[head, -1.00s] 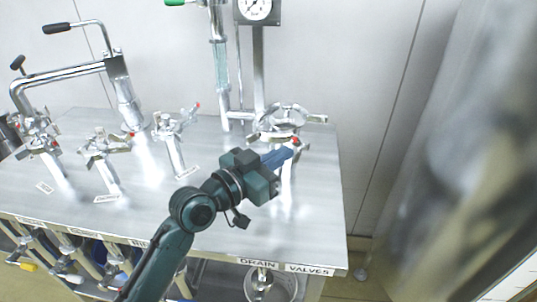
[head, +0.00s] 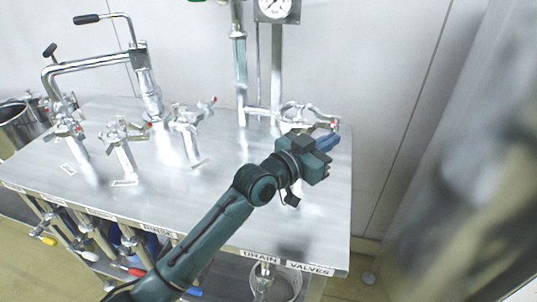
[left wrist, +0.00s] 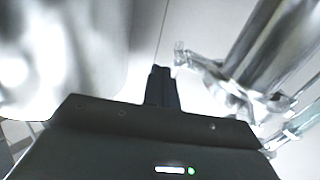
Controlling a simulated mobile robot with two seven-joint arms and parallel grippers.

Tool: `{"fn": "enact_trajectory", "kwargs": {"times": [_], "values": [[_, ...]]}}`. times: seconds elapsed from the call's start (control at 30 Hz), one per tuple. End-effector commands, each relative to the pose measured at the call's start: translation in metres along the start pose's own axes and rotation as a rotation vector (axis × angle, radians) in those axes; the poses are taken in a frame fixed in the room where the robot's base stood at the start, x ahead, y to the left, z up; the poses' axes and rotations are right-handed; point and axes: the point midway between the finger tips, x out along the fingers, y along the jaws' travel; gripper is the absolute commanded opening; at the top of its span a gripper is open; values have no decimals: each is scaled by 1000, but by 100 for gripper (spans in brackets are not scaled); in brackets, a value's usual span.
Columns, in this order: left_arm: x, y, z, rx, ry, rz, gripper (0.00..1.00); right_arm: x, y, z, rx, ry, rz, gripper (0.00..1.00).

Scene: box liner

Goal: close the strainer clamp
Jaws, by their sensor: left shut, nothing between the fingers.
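A chrome clamp fitting (head: 297,113), apparently the strainer clamp, stands at the right rear of the steel table. It has a red-tipped end (head: 334,124) on its right. My left gripper (head: 330,141) is just in front of this end, its blue fingers shut and empty. It partly hides the fitting, and I cannot tell whether they touch. In the left wrist view the shut dark fingers (left wrist: 162,86) point up, left of a shiny arm with a clear tip (left wrist: 181,54). How far the clamp is closed is unclear. My right gripper is not in view.
Several chrome valve fittings (head: 122,140) stand on the table's left half. A bent pipe with black handles (head: 95,64) rises behind them. A gauge (head: 275,8) is on a post at the back. The steel table top (head: 200,205) is clear in front. A large blurred shape fills the right side.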

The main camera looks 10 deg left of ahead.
Motion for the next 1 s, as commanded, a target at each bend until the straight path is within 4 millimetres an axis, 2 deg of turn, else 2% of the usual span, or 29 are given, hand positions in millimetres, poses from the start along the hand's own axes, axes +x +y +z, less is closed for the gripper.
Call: {"fn": "enact_trajectory", "kwargs": {"times": [0.3, 1.0], "values": [[20, -2, 0, 0, 1, 0, 0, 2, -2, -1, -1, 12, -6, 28], [23, -3, 0, -1, 0, -1, 0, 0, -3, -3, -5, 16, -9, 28]]}}
